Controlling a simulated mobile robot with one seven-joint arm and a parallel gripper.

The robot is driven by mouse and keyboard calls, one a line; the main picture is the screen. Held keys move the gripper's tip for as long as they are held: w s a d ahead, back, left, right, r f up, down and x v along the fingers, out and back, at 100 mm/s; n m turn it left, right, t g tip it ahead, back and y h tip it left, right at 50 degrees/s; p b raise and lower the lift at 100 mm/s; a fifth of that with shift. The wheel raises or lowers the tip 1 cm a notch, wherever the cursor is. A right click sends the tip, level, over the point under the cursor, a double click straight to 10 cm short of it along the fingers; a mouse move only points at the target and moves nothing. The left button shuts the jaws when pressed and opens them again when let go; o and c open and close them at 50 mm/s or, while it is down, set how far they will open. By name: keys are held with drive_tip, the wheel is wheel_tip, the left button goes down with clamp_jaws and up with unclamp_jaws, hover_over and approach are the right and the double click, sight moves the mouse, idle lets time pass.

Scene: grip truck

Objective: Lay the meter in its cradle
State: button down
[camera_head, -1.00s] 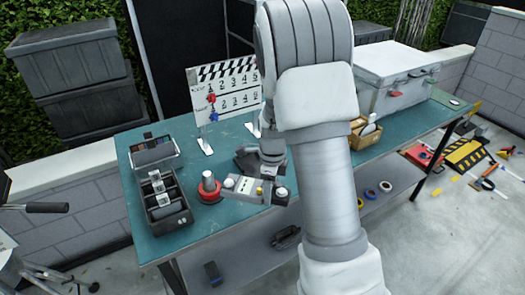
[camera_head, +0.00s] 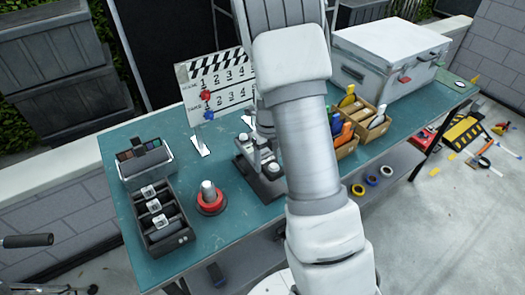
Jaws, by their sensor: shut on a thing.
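My gripper (camera_head: 262,155) is in the middle of the workbench, partly behind my own arm. It points down over a dark grey block-like base (camera_head: 266,189), which looks like the cradle. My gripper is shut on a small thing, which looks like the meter. Grey and pale parts crowd together there, and I cannot clearly tell the meter from the fingers. I cannot tell whether the meter touches the cradle or is held just above it. The right side of the cradle is hidden by my arm.
A red-ringed post (camera_head: 210,198) stands just left of the cradle. Further left are a slotted black tray (camera_head: 182,239) and a chart box (camera_head: 148,165). A clapperboard (camera_head: 216,85) stands behind. Cardboard bins (camera_head: 371,130) and a grey case (camera_head: 390,60) are right.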

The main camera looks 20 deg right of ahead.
sight(267, 183)
drive_tip(key=shift+w, duration=0.2)
wheel_tip(267, 183, down, 4)
drive_tip(key=b, duration=0.3)
drive_tip(key=shift+r, duration=0.25)
drive_tip(key=shift+f+b, duration=0.35)
drive_tip(key=shift+f, duration=0.35)
drive_tip(key=shift+f, duration=0.2)
idle(0.6)
drive_tip(key=shift+f, duration=0.35)
drive_tip(key=shift+f, duration=0.3)
idle(0.3)
drive_tip(key=shift+f+b, duration=0.65)
drive_tip(key=shift+f, duration=0.1)
unclamp_jaws()
drive_tip(key=shift+r, duration=0.1)
drive_tip(key=shift+s, duration=0.1)
